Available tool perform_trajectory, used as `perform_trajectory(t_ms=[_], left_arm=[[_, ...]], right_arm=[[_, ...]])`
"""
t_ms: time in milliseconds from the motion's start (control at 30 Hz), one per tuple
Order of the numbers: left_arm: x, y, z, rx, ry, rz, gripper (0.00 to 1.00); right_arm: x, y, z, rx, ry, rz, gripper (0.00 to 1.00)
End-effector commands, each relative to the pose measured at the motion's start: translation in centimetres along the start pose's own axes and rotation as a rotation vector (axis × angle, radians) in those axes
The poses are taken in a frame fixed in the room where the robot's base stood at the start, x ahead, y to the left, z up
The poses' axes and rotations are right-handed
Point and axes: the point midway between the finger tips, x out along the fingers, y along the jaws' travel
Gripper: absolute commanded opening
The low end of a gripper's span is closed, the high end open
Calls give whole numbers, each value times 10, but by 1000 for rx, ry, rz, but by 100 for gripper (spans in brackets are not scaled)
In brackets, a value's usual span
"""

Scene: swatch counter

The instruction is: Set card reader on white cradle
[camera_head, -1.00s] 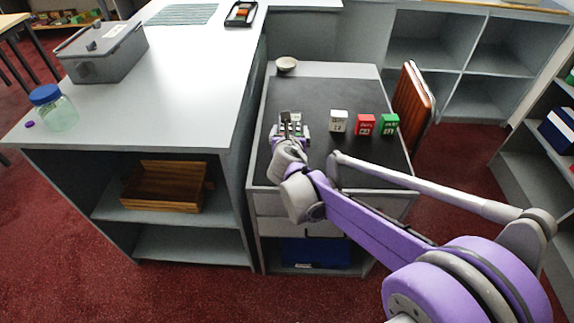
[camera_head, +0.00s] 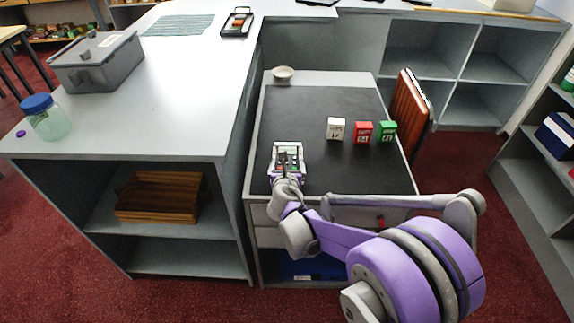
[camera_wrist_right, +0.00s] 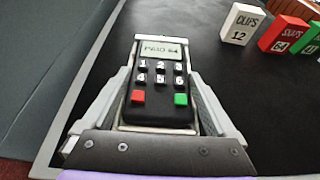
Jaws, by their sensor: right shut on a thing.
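The card reader (camera_wrist_right: 160,85) is dark with a grey screen reading "PAID 64", number keys, and a red and a green key. My right gripper (camera_wrist_right: 160,90) is shut on it, with a finger along each side. In the head view my right gripper (camera_head: 288,158) is over the left front part of the dark cabinet top. A pale edge frames the reader; I cannot tell whether this is the white cradle. I cannot make out the cradle elsewhere. Whether the reader touches the surface is unclear. My left gripper is not in view.
A small bowl (camera_head: 283,73) is at the back. A brown panel (camera_head: 408,105) stands at the right edge. The dark top's middle (camera_head: 320,100) is clear.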

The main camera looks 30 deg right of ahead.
Motion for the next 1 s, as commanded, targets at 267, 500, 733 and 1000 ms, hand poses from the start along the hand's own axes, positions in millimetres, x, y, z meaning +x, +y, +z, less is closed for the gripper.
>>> perform_trajectory(t_ms=[267, 500, 733, 1000], left_arm=[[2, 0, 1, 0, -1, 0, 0], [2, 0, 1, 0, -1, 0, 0], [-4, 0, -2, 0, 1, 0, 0], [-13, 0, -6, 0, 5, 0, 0]], right_arm=[[1, 0, -3, 0, 0, 0, 99], [1, 0, -2, 0, 0, 0, 100], [-21, 0, 2, -1, 0, 2, 100], [-80, 1, 2, -1, 0, 3, 100]])
